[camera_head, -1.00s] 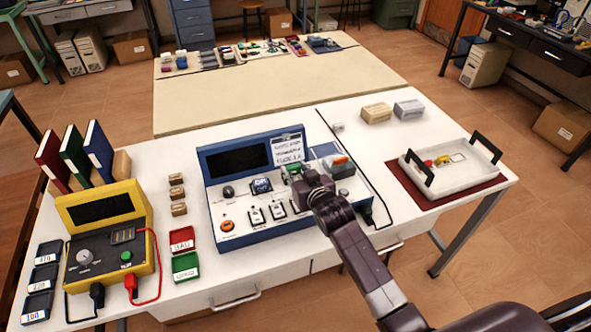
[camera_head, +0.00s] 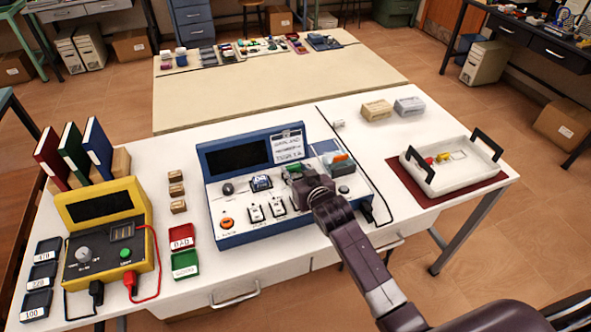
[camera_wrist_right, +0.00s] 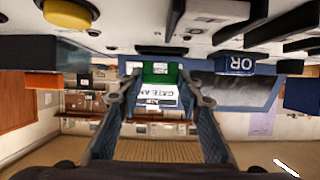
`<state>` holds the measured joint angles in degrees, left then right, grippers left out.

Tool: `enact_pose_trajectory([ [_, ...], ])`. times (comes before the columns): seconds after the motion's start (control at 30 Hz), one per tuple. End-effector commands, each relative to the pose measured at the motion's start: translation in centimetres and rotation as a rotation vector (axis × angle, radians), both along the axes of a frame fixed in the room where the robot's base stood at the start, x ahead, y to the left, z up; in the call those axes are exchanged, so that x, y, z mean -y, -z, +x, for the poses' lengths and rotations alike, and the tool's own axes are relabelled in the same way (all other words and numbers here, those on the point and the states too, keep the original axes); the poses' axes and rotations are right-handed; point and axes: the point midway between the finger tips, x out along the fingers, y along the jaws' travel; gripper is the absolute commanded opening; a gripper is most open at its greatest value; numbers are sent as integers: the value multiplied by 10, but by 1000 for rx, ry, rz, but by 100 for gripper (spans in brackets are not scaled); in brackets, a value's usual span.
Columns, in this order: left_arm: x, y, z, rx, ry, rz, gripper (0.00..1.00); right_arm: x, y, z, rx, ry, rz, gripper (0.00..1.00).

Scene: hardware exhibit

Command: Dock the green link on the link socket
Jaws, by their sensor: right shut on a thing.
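My right gripper (camera_head: 300,180) is over the blue-framed console (camera_head: 228,238), behind its front row of switches. It is shut on the green link (camera_wrist_right: 160,70), which shows as a small green block between the fingertips (camera_wrist_right: 160,78) in the right wrist view. In the head view only part of the green link (camera_head: 292,168) shows beyond the gripper. The link socket is not clearly visible, and I cannot tell whether the link touches the console. My left gripper is not in view.
A blue OR block (camera_head: 261,183) stands left of the gripper, and an orange block (camera_head: 340,157) stands to its right. A yellow meter box (camera_head: 105,230) with leads is at the left. A white tray (camera_head: 440,186) is at the right. The table between console and tray is mostly clear.

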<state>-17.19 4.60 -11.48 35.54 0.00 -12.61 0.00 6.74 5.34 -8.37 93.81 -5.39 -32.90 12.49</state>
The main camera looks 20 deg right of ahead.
Motion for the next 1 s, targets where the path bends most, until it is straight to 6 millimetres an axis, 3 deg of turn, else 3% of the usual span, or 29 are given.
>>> enact_pose_trajectory([
  [0.9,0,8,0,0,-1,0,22,0,13,0,1,0,0,16],
  [0.93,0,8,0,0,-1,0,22,0,13,0,1,0,0,35],
  [1.0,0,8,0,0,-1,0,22,0,13,0,1,0,0,40],
])
